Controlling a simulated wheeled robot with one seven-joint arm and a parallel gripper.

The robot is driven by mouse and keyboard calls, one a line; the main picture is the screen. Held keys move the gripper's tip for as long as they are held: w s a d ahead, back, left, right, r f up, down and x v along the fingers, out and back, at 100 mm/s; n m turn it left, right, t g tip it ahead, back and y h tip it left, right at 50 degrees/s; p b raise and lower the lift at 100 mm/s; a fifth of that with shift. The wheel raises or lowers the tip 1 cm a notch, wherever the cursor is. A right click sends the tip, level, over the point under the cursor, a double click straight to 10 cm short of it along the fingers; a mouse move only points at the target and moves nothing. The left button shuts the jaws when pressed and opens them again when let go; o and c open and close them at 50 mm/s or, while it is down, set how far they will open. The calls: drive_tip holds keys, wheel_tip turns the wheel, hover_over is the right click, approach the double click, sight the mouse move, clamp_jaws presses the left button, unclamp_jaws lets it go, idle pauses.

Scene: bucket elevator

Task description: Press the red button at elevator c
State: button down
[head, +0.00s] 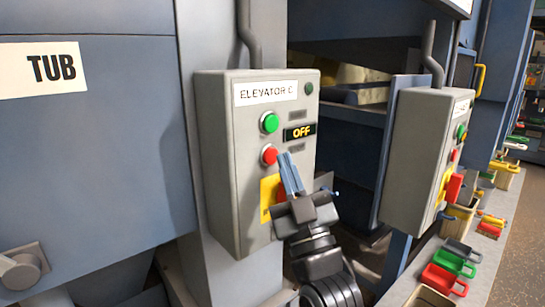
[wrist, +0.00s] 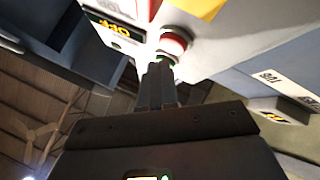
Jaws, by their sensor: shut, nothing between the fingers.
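The grey control box (head: 225,160) labelled "ELEVATOR C" stands left of centre in the head view. On its face are a green button (head: 269,122) and, below it, the red button (head: 269,155). A small display (head: 298,132) reads "OFF". My gripper (head: 285,156) is shut and empty, its fingertips just right of the red button. In the wrist view, the red button (wrist: 174,42) sits just beyond the closed fingertips (wrist: 159,66), which hide part of its edge. Whether they touch it I cannot tell.
A yellow label (head: 268,197) is below the red button. A second similar box (head: 405,160) stands to the right, with green and red buttons. A grey "TUB" wall (head: 90,150) fills the left. Coloured bins (head: 440,280) line the lower right, beside open floor (head: 520,235).

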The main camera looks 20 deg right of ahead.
drive_tip(key=shift+s, duration=0.1)
drive_tip(key=shift+s+d, duration=0.25)
drive_tip(key=shift+s, duration=0.5)
drive_tip(key=shift+s+d, duration=0.25)
drive_tip(key=shift+s, duration=0.55)
drive_tip(key=shift+s+d, duration=0.25)
drive_tip(key=shift+s, duration=0.5)
drive_tip(key=shift+f, duration=0.1)
drive_tip(key=s+f+m+g, duration=0.2)
drive_tip(key=s+f+g, duration=0.3)
drive_tip(key=s+f, duration=1.15)
drive_tip(key=s+f+m+g, duration=0.1)
drive_tip(key=s+f+g, duration=0.1)
drive_tip(key=s, duration=0.9)
drive_tip(key=s+f+m+g, duration=0.1)
drive_tip(key=s+f+g, duration=0.2)
drive_tip(key=s, duration=0.7)
drive_tip(key=shift+s+g, duration=0.4)
drive_tip(key=shift+g, duration=0.5)
drive_tip(key=c, duration=1.8)
unclamp_jaws()
drive_tip(key=shift+a, duration=0.1)
drive_tip(key=shift+c, duration=0.2)
